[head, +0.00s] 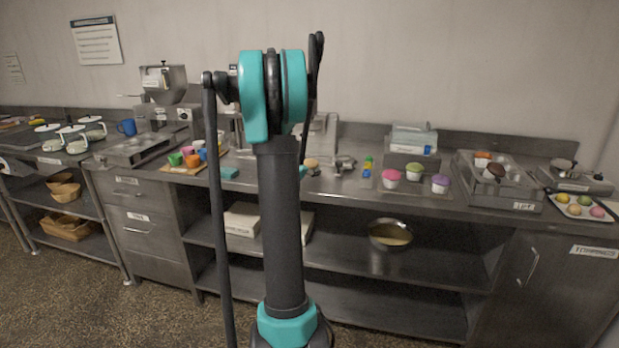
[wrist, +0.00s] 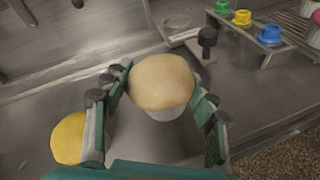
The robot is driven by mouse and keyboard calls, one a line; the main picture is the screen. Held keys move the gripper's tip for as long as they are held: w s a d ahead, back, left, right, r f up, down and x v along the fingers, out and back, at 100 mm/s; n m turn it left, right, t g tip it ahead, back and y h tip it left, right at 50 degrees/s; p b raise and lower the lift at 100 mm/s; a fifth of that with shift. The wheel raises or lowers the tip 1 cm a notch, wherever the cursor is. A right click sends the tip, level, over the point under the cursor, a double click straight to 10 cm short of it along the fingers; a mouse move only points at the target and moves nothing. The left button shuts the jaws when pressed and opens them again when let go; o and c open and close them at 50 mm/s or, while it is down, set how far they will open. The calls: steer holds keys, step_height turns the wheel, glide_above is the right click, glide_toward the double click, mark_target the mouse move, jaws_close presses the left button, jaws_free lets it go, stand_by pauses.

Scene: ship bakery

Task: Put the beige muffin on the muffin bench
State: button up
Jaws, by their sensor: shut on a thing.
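The beige muffin (wrist: 162,80) has a rounded pale top and a white cup. It sits between the two green fingers of my gripper (wrist: 160,84), which is shut on it. In the head view the beige muffin (head: 311,163) shows as a small pale top just right of my arm, above the steel counter. Most of my gripper is hidden behind my arm there. I cannot tell whether the cup touches the counter. No label that I can read marks the muffin bench.
A yellow round item (wrist: 68,138) is beside my left finger in the wrist view. A rack with coloured pieces (wrist: 262,32) is at upper right.

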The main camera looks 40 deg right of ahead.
steer(key=shift+f, duration=2.1)
steer(key=shift+f, duration=0.1)
steer(key=o, duration=0.8)
steer(key=shift+o, duration=0.2)
steer(key=v, duration=1.2)
steer(key=s+a+f+m+g+y, duration=0.1)
steer(key=s+a+f+m+y, duration=0.3)
steer(key=a, duration=0.7)
steer(key=s+a+f+m+y, duration=0.4)
steer(key=s+a+m, duration=0.4)
steer(key=s+a, duration=0.3)
steer(key=s+a+f+m+g+y, duration=0.1)
steer(key=s+a+f+m+y, duration=0.3)
steer(key=a, duration=0.7)
steer(key=s+f+m, duration=0.2)
steer(key=s+m, duration=0.1)
steer(key=s, duration=0.1)
steer(key=shift+f+g+y, duration=0.2)
steer(key=shift+g+y, duration=0.1)
steer(key=shift+y, duration=0.1)
steer(key=shift+a, duration=0.15)
